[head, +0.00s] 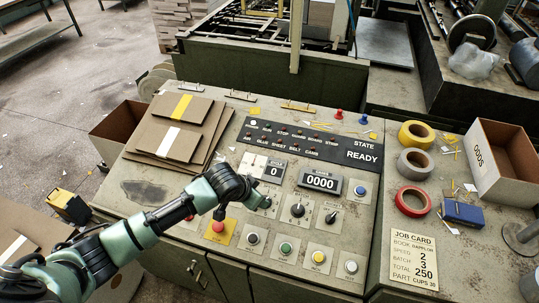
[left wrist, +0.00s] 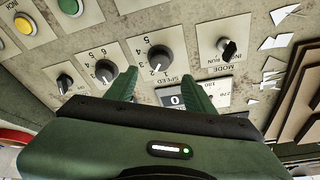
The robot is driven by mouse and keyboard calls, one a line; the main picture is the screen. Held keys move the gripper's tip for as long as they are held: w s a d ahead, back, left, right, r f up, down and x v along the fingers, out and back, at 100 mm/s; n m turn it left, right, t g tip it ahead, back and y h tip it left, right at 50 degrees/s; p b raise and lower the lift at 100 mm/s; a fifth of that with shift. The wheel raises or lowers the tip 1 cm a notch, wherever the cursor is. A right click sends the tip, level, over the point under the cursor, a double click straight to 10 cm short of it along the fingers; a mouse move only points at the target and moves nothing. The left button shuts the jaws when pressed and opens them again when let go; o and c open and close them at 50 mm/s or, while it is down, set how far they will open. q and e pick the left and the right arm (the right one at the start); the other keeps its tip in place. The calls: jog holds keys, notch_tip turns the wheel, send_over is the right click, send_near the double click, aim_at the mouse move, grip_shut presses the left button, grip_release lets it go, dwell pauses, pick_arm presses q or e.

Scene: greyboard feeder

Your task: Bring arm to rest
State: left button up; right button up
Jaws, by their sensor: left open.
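My left arm reaches in from the lower left in the head view, over the sloping control panel (head: 330,255). My left gripper (head: 250,193) is above the panel's left part, near the row of knobs. In the left wrist view its two green fingers (left wrist: 160,88) are apart, with nothing held between them. Beyond the fingertips are a black speed knob (left wrist: 160,58), a second knob (left wrist: 105,70) and the mode switch (left wrist: 228,47). Whether the fingers touch the panel cannot be told. My right gripper is not in view.
A red mushroom button (head: 218,226) stands close below my left wrist. Brown boards (head: 180,128) lie on the panel's upper left. Tape rolls (head: 415,162) and an open carton (head: 500,150) are at the right. The display reads READY and the counter 0000.

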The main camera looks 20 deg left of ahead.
pick_arm(q)
jog(key=s+d+h, duration=0.1)
jog(key=s+d, duration=0.5)
jog(key=s, duration=0.6)
jog(key=s+a+r+n+g+y, duration=0.15)
jog(key=s+a, duration=0.25)
jog(key=s, duration=0.4)
jog(key=s+a+r+n+g+y, duration=0.15)
jog(key=s+a, duration=0.25)
jog(key=s, duration=0.4)
notch_tip(320, 180, down, 33)
jog(key=s+b, duration=0.2)
jog(key=b, duration=0.4)
jog(key=s+a+f+g+b, duration=0.1)
jog(key=s+a+f+b, duration=0.2)
jog(key=s+f, duration=1.3)
notch_tip(320, 180, down, 3)
jog(key=shift+s+g+b, duration=0.25)
jog(key=shift+g+b, duration=0.15)
jog(key=shift+b, duration=0.25)
